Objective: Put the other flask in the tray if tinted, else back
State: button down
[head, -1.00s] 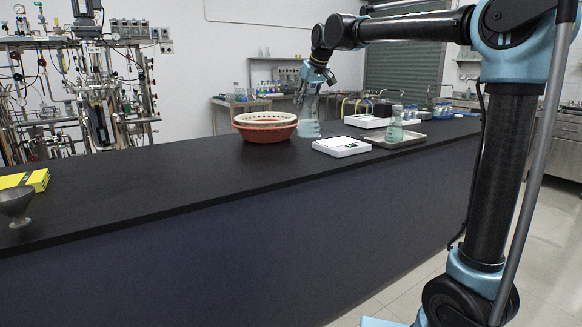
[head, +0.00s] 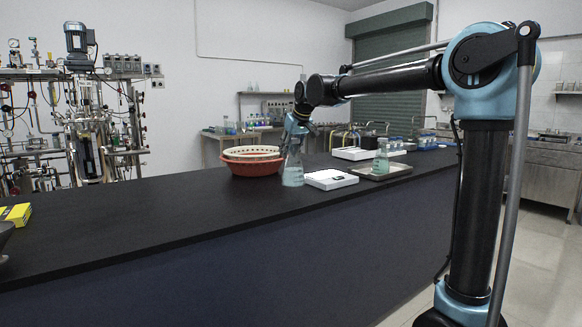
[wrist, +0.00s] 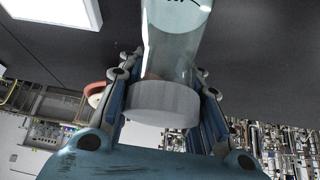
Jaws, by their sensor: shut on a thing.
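My gripper (head: 296,132) is shut on a conical flask (head: 292,172), holding it upright by the neck. This flask is clear with blue-green tinted contents low in it. In the wrist view the flask (wrist: 178,45) stands between the fingers, its pale round top (wrist: 163,103) toward the camera. Its base is at or just above the bench; I cannot tell whether it touches. A second flask (head: 382,158), with green-tinted contents, stands in the shallow metal tray (head: 402,171) to the right.
A white flat device (head: 331,179) with a dark display lies between the held flask and the tray. Red and cream bowls (head: 256,166) sit just left of the flask. Another white device (head: 353,153) and bottles are behind.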

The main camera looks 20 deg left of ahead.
aim_at(297, 140)
jog(key=shift+f, duration=2.2)
jog(key=c, duration=1.2)
grip_release()
jog(key=shift+f, duration=0.1)
jog(key=shift+o, duration=0.2)
jog(key=v, duration=1.2)
